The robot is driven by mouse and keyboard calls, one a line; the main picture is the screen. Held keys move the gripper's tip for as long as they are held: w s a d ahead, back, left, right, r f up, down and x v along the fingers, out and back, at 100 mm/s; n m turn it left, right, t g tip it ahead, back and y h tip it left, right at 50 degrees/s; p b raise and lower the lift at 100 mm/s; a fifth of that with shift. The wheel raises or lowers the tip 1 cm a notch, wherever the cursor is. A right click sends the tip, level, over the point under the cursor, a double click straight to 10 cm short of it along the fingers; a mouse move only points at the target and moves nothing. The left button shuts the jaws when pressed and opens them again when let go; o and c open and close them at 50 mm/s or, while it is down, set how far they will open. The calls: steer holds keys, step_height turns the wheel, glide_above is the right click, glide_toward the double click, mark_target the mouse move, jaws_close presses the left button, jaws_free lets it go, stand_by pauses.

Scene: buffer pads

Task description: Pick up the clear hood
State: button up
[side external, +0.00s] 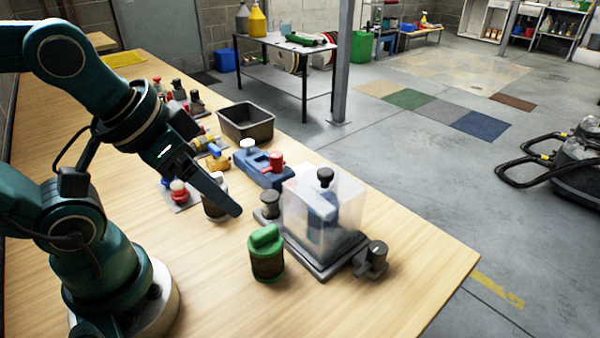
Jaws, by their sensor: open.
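The clear hood (349,205) is a see-through box with a black knob (325,177) on top. It stands upright on a dark base plate (318,262) near the right front of the table. A blue object (318,232) shows blurred through its walls. My gripper (228,205) is to the left of the hood, apart from it and pointing down to the right. Its jaws are open, though the side view shows them nearly edge-on. A small dark-bodied thing is partly hidden behind the gripper's fingers.
A green-topped dark canister (266,252) stands just left of the hood. Dark knobbed fittings flank the base, at left (270,206) and right (372,258). A blue block with a red knob (262,168) and a black bin (246,121) stand behind. The front table area is bare.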

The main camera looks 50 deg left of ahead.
stand_by(0.3)
steer(key=w+r+n, duration=0.3)
steer(key=r+n, duration=0.2)
steer(key=r, duration=0.1)
steer(key=n+g+y, duration=0.1)
steer(key=n+g, duration=0.3)
glide_above(326, 172)
steer(key=f, duration=0.2)
steer(key=shift+s+d+f, duration=0.25)
steer(key=shift+s+f, duration=0.05)
steer(key=shift+f, duration=0.1)
steer(key=shift+w+a+f, duration=0.15)
steer(key=shift+f, duration=1.2)
steer(key=shift+w+a+f, duration=0.1)
steer(key=shift+f, duration=1.2)
jaws_close()
